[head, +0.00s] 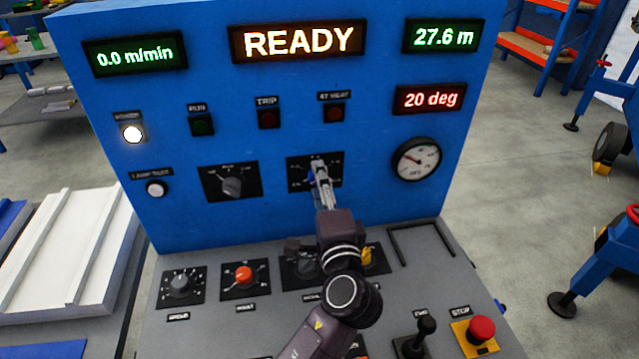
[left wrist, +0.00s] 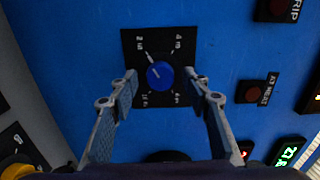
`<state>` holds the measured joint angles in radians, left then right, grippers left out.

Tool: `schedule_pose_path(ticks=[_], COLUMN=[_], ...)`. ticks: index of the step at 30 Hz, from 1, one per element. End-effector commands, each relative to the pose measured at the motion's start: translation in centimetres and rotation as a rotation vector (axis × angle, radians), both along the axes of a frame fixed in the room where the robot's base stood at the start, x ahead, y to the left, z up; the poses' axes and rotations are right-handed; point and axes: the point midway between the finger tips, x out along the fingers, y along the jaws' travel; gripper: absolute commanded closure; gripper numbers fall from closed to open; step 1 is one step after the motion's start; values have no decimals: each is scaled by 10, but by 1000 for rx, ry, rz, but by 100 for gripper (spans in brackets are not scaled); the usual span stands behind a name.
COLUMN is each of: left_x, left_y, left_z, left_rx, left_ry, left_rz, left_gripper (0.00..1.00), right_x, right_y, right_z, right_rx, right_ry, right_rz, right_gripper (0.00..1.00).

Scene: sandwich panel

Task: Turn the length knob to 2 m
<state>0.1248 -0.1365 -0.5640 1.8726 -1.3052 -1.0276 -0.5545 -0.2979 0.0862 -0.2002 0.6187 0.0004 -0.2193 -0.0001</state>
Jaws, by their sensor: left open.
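The length knob (left wrist: 159,75) is a round blue knob on a black dial plate (left wrist: 131,42), with markings around it. In the left wrist view, labels that look like "2 m" and "4 m" sit at its upper left and upper right. The lower labels are hard to read, and so is the knob's exact setting. My left gripper (left wrist: 161,84) is open, with one finger on each side of the knob; I cannot tell whether they touch it. In the head view my left gripper (head: 318,168) covers most of the knob. My right gripper is not in view.
A black selector (head: 232,186) sits left on the blue panel, and a gauge (head: 416,159) right. The desk below carries a grey knob (head: 180,284), a red knob (head: 243,275), a lever (head: 424,331) and a red stop button (head: 482,328). The display (head: 298,41) reads READY.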

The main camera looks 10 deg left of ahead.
Motion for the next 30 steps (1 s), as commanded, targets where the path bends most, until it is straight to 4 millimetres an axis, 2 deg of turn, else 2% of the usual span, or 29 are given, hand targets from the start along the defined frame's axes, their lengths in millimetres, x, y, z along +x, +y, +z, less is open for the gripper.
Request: schedule_pose_path(ticks=[9, 13, 18, 30], left_x=[-46, -60, -67, -66], left_y=[-20, -26, -28, -28], left_z=[-2, -1, -1, -1], left_rx=[-3, -2, -2, -2], left_ry=[4, 2, 2, 1], left_rz=[-2, -1, 0, 0], left_gripper=[56, 56, 56, 56], right_x=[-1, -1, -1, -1], right_y=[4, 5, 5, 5], right_z=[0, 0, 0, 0], right_rx=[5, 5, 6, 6], right_ry=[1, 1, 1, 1], right_rz=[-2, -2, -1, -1], right_gripper=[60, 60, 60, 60])
